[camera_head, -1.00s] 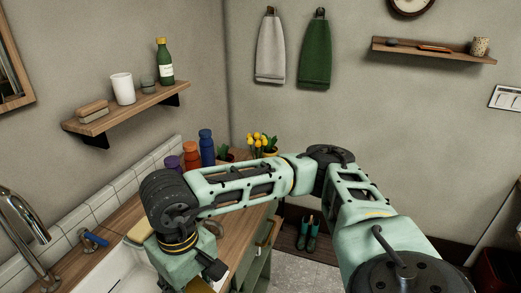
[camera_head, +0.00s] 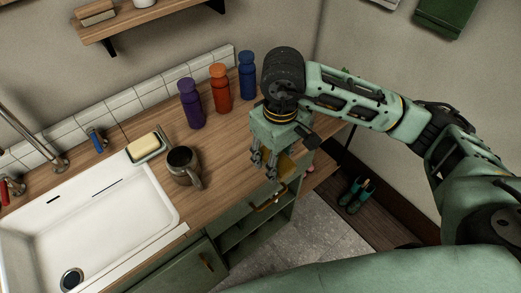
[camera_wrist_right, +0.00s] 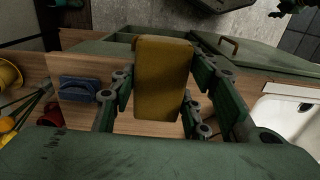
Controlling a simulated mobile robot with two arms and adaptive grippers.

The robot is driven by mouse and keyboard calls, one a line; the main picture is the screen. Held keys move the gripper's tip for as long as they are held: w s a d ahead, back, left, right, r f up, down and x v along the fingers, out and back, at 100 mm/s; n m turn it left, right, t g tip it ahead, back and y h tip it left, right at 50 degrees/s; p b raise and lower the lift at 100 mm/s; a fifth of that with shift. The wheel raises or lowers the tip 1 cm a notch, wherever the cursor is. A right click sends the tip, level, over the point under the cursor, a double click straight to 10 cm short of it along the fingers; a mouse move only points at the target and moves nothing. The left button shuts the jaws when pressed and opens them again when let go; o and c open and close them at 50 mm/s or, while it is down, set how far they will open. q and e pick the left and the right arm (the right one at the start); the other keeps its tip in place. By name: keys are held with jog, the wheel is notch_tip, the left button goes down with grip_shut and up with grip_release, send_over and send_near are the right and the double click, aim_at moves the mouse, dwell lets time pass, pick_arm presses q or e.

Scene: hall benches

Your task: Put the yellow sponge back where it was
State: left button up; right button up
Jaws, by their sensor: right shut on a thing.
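The yellow sponge (camera_wrist_right: 163,78) is between the fingers of my right gripper (camera_wrist_right: 155,105) in the right wrist view. My right gripper (camera_head: 264,164) is shut on it and points down over the right part of the wooden counter, by its front edge. In the head view only a small part of the sponge (camera_head: 287,166) shows beside the fingers. I cannot tell how high it is above the counter. My left gripper is not in view.
A purple bottle (camera_head: 190,104), orange bottle (camera_head: 220,89) and blue bottle (camera_head: 247,75) stand along the back. A dark mug (camera_head: 183,166) and a dish with a pale bar (camera_head: 143,144) are near the white sink (camera_head: 95,220). A blue object (camera_wrist_right: 80,90) lies left in the wrist view.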

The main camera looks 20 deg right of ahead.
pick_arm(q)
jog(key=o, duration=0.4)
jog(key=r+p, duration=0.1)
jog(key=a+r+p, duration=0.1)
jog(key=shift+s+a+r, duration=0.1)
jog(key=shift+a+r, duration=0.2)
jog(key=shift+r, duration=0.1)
pick_arm(e)
jog(key=w+f, duration=0.1)
jog(key=w, duration=0.2)
jog(key=w+a+f, duration=0.1)
jog(key=w+f, duration=0.1)
jog(key=w, duration=0.1)
jog(key=w+a+f, duration=0.1)
jog(key=w+f, duration=0.1)
jog(key=w, duration=0.1)
jog(key=shift+f, duration=0.15)
jog(key=shift+w+f, duration=0.1)
jog(key=shift+f, duration=0.05)
jog(key=shift+f+p, duration=0.25)
jog(key=shift+p, duration=0.15)
notch_tip(320, 180, down, 4)
jog(key=shift+r+p, duration=0.2)
jog(key=shift+p, duration=0.55)
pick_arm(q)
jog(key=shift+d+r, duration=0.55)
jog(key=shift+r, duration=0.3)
pick_arm(e)
jog(key=shift+w, duration=0.1)
